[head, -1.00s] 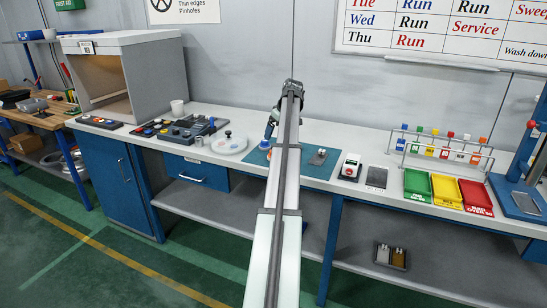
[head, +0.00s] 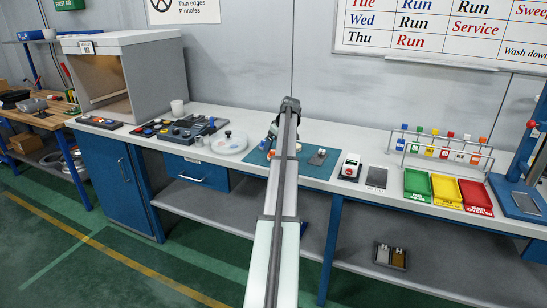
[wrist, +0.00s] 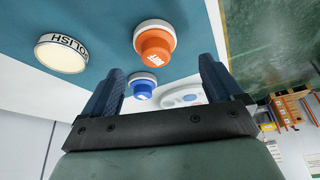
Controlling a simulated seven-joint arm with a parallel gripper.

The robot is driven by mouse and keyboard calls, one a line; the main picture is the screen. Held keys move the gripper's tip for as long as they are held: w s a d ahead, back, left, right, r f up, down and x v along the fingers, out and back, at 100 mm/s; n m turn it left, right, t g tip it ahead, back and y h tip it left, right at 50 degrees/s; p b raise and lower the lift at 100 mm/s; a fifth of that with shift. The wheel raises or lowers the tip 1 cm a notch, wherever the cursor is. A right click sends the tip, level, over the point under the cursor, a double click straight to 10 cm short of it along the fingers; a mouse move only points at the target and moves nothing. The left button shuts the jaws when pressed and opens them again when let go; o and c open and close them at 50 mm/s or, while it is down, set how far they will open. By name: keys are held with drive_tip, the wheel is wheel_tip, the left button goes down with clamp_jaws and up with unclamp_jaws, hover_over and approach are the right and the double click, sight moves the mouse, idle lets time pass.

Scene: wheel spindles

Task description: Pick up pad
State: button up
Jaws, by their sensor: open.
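My gripper (wrist: 163,68) is open and empty, with its two blue fingers spread over the teal mat. In the wrist view, an orange knob-shaped piece with a white round pad (wrist: 154,38) is on the mat, beyond and between the fingers. A smaller-looking blue piece with a white base (wrist: 140,87) shows between the fingers. I cannot tell which pad the task means.
The teal mat (head: 318,175) also holds small metal parts (head: 317,157). A white round plate (head: 228,143) with small knobs is to the left. A black-and-white box (head: 350,167) and coloured bins (head: 447,188) stand to the right.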

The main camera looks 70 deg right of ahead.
sight(273, 150)
drive_tip(key=x, duration=0.4)
drive_tip(key=shift+s+d+f, duration=0.1)
drive_tip(key=shift+d+f, duration=0.15)
drive_tip(key=shift+f, duration=0.2)
drive_tip(key=c, duration=1.1)
drive_tip(key=shift+r, duration=0.1)
wheel_tip(273, 150, up, 10)
drive_tip(key=shift+c, duration=0.2)
